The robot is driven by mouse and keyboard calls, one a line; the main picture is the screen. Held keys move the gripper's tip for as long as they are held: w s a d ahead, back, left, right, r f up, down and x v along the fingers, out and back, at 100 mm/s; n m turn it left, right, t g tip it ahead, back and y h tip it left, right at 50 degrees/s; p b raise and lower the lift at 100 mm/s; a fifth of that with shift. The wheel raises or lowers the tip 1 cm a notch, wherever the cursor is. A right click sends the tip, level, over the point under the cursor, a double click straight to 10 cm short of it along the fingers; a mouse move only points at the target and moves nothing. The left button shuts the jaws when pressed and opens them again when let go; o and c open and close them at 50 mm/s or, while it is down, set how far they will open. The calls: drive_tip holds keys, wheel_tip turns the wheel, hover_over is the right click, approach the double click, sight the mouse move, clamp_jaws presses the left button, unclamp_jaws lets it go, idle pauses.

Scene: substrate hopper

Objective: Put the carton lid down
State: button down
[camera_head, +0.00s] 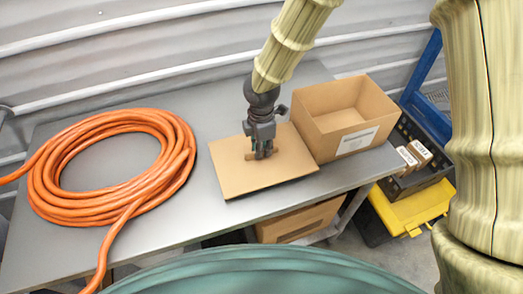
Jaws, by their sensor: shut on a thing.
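The carton lid (237,178) is a flat tan square with a small raised grip near its middle. It lies level at the middle of the grey table, or just above it; I cannot tell if it touches. My gripper (263,153) points down over the lid's middle and is shut on its grip, with the fingertips partly hiding it. The open carton (310,138) stands just right of the lid, with a white label on its front and no lid on top. The part of its inside that shows looks empty.
A coiled orange hose (60,208) covers the left of the grey table (215,98), its end hanging over the front edge. A black crate (433,165) with small boxes and a yellow-lidded bin (408,212) stand at right. Another carton (300,219) sits below the table.

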drive_tip(key=shift+f+p, duration=0.35)
drive_tip(key=shift+f, duration=0.85)
drive_tip(key=shift+f, duration=0.1)
drive_tip(key=c, duration=1.5)
unclamp_jaws()
drive_tip(key=shift+o, duration=0.2)
wheel_tip(320, 180, up, 12)
drive_tip(key=b, duration=0.2)
drive_tip(key=shift+b, duration=0.3)
drive_tip(key=shift+r, duration=0.2)
